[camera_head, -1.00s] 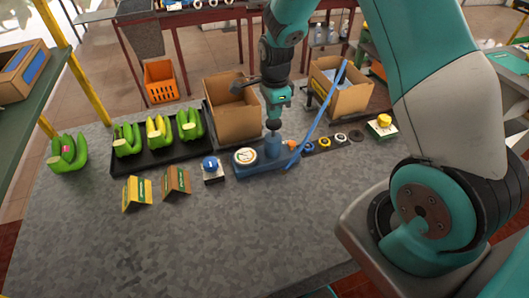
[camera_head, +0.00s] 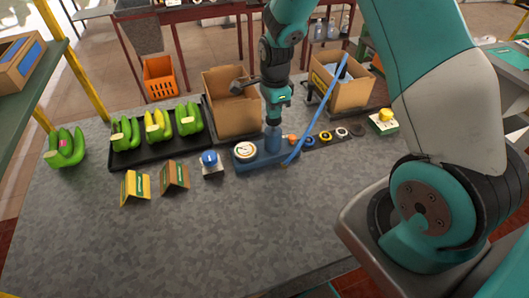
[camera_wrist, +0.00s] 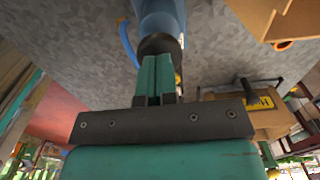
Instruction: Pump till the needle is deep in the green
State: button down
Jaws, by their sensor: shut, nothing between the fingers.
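The blue pump (camera_head: 262,160) stands on the grey table with a round white gauge (camera_head: 244,151) at its left end. The gauge is too small for me to read the needle or a green zone. My gripper (camera_head: 274,118) points down over the pump's blue cylinder. In the wrist view my gripper (camera_wrist: 156,80) is shut with its fingertips against the dark round knob (camera_wrist: 160,44) on top of the blue cylinder (camera_wrist: 162,18). The fingers hold nothing. A blue hose or strap (camera_head: 318,108) rises from the pump's right side.
Two open cardboard boxes (camera_head: 228,110) (camera_head: 350,92) stand behind the pump. A black tray (camera_head: 160,152) of green and yellow bananas is at left. A blue button (camera_head: 209,159), two folded cards (camera_head: 136,188) (camera_head: 174,176), a strip of rings (camera_head: 342,131) and a yellow button (camera_head: 386,116) lie nearby. The front table is clear.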

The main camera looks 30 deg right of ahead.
jog(key=shift+r+p, duration=1.45)
jog(key=shift+r, duration=0.25)
notch_tip(320, 180, up, 8)
jog(key=p, duration=0.6)
jog(key=s+a+r+n+y+b, duration=0.3)
jog(key=s+a+r+n+b, duration=0.2)
jog(key=s+a+n+b, duration=0.7)
jog(key=s+a+n, duration=0.3)
jog(key=s+n, duration=0.4)
jog(key=s+a+r+n+y+b, duration=0.1)
jog(key=s+a+n, duration=0.2)
jog(key=s+n, duration=0.3)
jog(key=shift+s+n, duration=0.4)
jog(key=shift+n, duration=0.8)
